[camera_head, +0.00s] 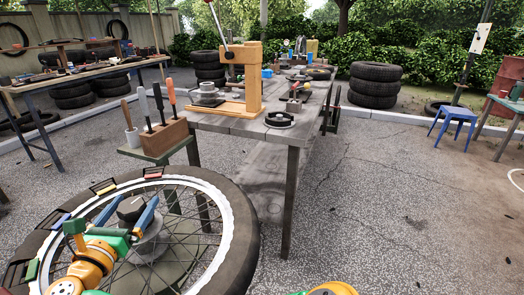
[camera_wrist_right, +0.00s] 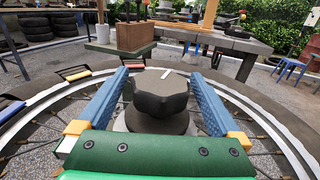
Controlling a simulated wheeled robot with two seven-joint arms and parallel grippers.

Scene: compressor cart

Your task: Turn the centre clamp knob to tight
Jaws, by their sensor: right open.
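The centre clamp knob (camera_head: 131,208) is a dark faceted knob on a grey hub at the middle of the spoked wheel (camera_head: 222,226). In the right wrist view the knob (camera_wrist_right: 160,95) shows a short white mark on its top, toward the far side. My right gripper (camera_head: 128,211) is open, with one blue finger on each side of the knob. In the wrist view the fingers (camera_wrist_right: 160,92) flank the knob, with small gaps; contact cannot be told. My left gripper is not in view.
Coloured clips, including a yellow one (camera_wrist_right: 78,74), sit along the wheel's rim. Close behind, a wooden block (camera_head: 164,138) holds upright handled tools. A workbench (camera_head: 240,124) carries a wooden press frame (camera_head: 253,75). Open paving (camera_head: 390,200) lies to the right.

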